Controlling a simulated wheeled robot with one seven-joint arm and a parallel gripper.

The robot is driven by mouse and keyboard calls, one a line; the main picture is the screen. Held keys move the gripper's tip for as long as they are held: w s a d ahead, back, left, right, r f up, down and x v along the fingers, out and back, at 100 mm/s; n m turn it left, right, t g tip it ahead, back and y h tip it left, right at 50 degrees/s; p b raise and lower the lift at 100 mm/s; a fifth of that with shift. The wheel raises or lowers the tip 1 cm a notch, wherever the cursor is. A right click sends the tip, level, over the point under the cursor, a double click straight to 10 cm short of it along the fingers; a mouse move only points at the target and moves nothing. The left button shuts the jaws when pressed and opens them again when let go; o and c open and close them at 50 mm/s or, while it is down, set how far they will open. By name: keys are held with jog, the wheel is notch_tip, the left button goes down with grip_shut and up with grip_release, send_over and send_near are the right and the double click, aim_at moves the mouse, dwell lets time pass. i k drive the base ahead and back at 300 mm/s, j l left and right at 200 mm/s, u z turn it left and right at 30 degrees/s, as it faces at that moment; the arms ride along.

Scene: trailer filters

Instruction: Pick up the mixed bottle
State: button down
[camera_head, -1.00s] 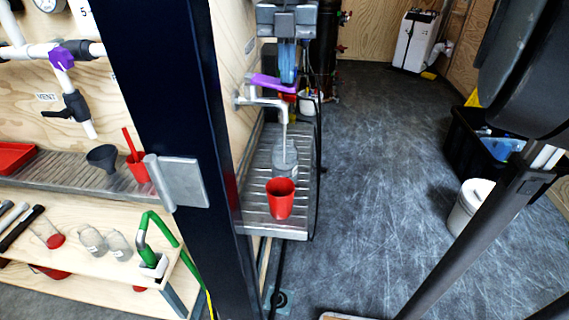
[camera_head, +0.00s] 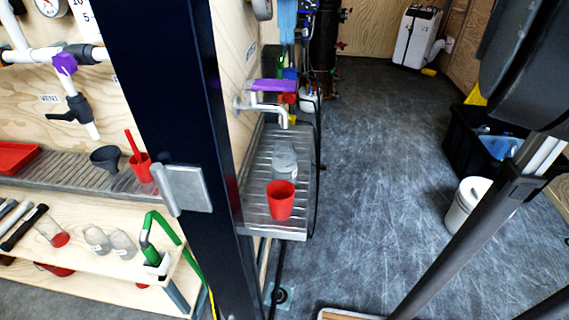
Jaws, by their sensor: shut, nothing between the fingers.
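A clear, greyish bottle (camera_head: 285,160) stands upright on the metal drip tray (camera_head: 258,190) below a wall tap (camera_head: 270,104) with a purple handle (camera_head: 273,85). I take it to be the mixed bottle, though I cannot read a label. A red cup (camera_head: 281,200) stands in front of it and hides its lower part. No stream shows between the spout and the bottle. My gripper is not in view.
A dark blue post (camera_head: 165,100) with a metal plate (camera_head: 183,188) stands left of the tray. Two clear bottles (camera_head: 96,240) (camera_head: 122,245) lie on the left lower shelf. The floor right of the tray is open, with a white bucket (camera_head: 462,208) farther right.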

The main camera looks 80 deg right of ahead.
aim_at(284, 158)
jog(key=k, duration=1)
